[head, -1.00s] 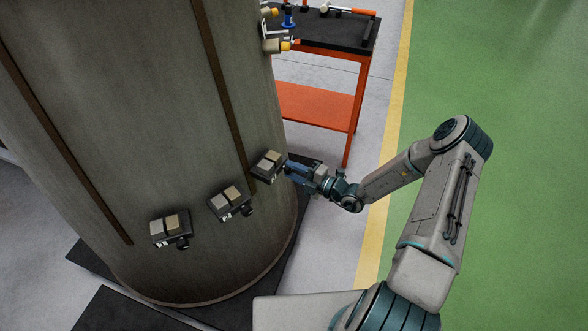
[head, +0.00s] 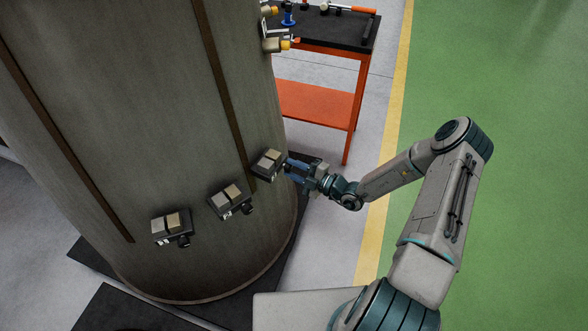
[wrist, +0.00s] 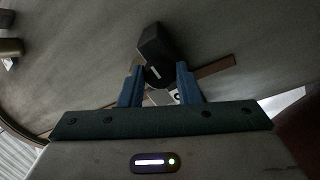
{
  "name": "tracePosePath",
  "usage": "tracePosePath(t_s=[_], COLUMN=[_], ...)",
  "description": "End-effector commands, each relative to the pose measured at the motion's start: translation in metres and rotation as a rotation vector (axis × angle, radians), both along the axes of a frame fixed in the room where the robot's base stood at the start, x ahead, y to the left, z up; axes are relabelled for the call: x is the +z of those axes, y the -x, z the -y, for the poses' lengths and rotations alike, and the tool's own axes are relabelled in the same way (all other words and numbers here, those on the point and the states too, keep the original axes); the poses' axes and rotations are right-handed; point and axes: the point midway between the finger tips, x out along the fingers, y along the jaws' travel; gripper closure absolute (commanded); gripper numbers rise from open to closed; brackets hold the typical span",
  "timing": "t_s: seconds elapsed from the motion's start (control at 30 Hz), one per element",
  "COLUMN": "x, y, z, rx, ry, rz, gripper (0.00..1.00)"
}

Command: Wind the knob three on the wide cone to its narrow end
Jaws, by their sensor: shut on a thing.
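The wide cone (head: 130,110) is a large grey-brown body at the left. Several dark box units with pale blocks on top sit low on it. The rightmost unit (head: 267,163) is at my gripper (head: 290,166); its label is hidden in the head view. In the wrist view the blue fingers of my gripper (wrist: 160,72) stand on both sides of a dark knob (wrist: 158,77) with a short white mark and are shut on it. The dark block of the unit (wrist: 155,42) shows just beyond. The far side of the knob is hidden.
The middle unit (head: 231,201) and the left unit (head: 171,229) have free black knobs. An orange cart (head: 318,101) with tools on its black top stands behind. Yellow fittings stick out of the cone's upper right. Open floor lies right of the cone.

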Motion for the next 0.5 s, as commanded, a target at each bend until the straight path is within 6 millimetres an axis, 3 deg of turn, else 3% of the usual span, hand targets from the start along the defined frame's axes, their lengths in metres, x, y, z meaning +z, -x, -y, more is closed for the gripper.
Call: tracePosePath(t_s=[0.03, 0.07, 0.13, 0.5], x=[-0.0015, -0.0015, -0.0014, -0.0011], y=[0.0006, 0.0006, 0.0006, 0.0032], z=[0.0007, 0.0007, 0.0006, 0.0052], rx=[0.000, 0.000, -0.001, 0.000], ry=[0.001, 0.001, 0.001, 0.001], rz=[-0.004, -0.004, -0.003, -0.001], gripper=[0.93, 0.64, 0.48, 0.48])
